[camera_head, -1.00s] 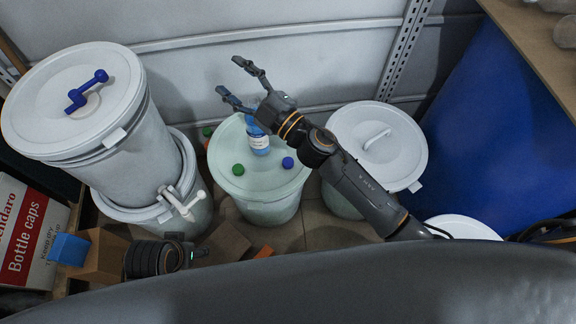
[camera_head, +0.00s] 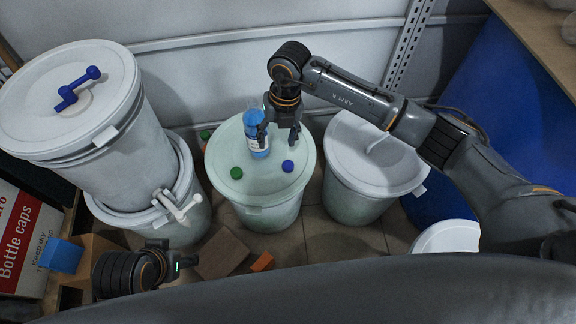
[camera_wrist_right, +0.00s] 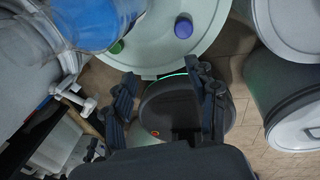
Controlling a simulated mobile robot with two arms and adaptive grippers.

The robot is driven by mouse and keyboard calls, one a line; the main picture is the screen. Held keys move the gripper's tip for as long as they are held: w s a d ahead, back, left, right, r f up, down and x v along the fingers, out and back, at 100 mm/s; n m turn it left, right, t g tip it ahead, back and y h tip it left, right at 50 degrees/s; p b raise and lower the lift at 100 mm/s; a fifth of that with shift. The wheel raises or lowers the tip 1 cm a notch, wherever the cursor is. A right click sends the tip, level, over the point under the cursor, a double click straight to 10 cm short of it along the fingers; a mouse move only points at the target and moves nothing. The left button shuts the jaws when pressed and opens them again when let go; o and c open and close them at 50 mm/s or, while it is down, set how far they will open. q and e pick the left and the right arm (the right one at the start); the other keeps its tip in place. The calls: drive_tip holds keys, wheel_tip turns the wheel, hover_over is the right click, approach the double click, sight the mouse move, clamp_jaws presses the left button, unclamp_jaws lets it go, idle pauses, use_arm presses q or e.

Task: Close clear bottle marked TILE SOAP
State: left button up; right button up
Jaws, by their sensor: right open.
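A clear bottle of blue liquid with a white label (camera_head: 257,146) stands upright on the pale green drum lid (camera_head: 225,160). Its label is too small to read, and I see no cap on its top. A green cap (camera_head: 236,173) and a blue cap (camera_head: 288,166) lie on the same lid. My right gripper (camera_head: 279,143) points down, open and empty, just right of the bottle; one finger overlaps the bottle in the picture. In the right wrist view, the bottle (camera_wrist_right: 95,22) is at upper left, beyond the open fingers. My left gripper (camera_head: 188,262) is low at left, its fingers unclear.
Stacked white drums (camera_head: 125,165) with a blue-handled lid and a white tap stand at left. A white-lidded drum (camera_head: 365,165) stands right of the green lid. Another green cap (camera_head: 205,134) shows behind the lid. A cardboard bottle-caps box (camera_head: 20,240) is at far left.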

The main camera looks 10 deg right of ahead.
use_arm(q)
drive_tip(key=shift+s+r, duration=0.1)
use_arm(e)
drive_tip(key=d, duration=0.1)
drive_tip(key=w+d+h, duration=0.1)
drive_tip(key=d, duration=0.1)
drive_tip(key=shift+w+d+r+h, duration=0.15)
drive_tip(key=shift+r+h, duration=0.1)
drive_tip(key=shift+h, duration=0.05)
drive_tip(key=b, duration=0.2)
hover_over(289, 163)
wheel_tip(289, 163, down, 8)
drive_tip(key=shift+f, duration=0.15)
use_arm(q)
drive_tip(key=w+d+t, duration=0.1)
drive_tip(key=w+t, duration=0.2)
drive_tip(key=w, duration=0.3)
drive_tip(key=shift+d+r+h, duration=0.35)
drive_tip(key=shift+r+h, duration=0.05)
use_arm(e)
drive_tip(key=shift+f, duration=0.15)
